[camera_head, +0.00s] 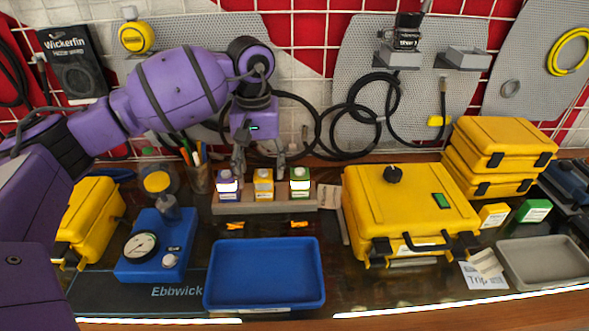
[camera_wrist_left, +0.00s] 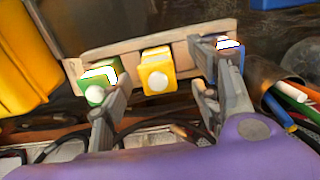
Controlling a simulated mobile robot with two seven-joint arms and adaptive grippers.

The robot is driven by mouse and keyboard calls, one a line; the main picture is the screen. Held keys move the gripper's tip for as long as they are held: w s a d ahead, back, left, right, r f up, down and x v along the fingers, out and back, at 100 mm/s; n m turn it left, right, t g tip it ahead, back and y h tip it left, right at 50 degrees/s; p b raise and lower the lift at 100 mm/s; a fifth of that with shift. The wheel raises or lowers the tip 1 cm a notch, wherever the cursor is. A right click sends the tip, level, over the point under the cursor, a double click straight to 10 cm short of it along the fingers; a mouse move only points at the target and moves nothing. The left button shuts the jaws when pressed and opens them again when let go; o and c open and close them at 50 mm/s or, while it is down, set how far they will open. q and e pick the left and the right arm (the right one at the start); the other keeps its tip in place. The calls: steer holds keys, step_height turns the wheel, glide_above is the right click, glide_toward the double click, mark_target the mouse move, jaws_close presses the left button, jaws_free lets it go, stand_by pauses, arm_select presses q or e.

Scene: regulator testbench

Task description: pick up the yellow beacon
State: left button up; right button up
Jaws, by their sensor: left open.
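The yellow beacon (camera_head: 263,186) stands upright in a grey-brown rack (camera_head: 265,207), between a blue-purple beacon (camera_head: 227,186) on its left and a green beacon (camera_head: 299,183) on its right. My left gripper (camera_head: 260,167) points down just above and behind the yellow beacon, open and empty. In the left wrist view, the yellow beacon (camera_wrist_left: 158,72) shows its pale round cap and lies between the lines of my two fingers (camera_wrist_left: 152,105). One finger is close to the green beacon (camera_wrist_left: 97,88), the other overlaps the blue one (camera_wrist_left: 230,62). I cannot tell whether they touch. My right gripper is not in view.
An empty blue tray (camera_head: 265,300) lies in front of the rack. A large yellow case (camera_head: 405,210) stands to the right and a blue gauge unit (camera_head: 150,258) to the left. A pen cup (camera_head: 200,180) is close to the rack's left end. Black cables hang behind.

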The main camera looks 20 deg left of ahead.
mark_target(264, 188)
arm_select(q)
steer(key=f, duration=0.4)
steer(key=shift+w+f+p, duration=0.35)
steer(key=shift+p, duration=0.05)
steer(key=shift+w+f, duration=0.1)
steer(key=shift+f, duration=0.25)
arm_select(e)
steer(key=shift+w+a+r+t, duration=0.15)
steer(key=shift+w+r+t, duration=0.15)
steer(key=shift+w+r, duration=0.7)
arm_select(q)
steer(key=shift+c, duration=0.2)
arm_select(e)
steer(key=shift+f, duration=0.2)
arm_select(q)
steer(key=c, duration=1.3)
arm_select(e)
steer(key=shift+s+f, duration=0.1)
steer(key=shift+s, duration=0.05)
arm_select(q)
steer(key=shift+r, duration=0.1)
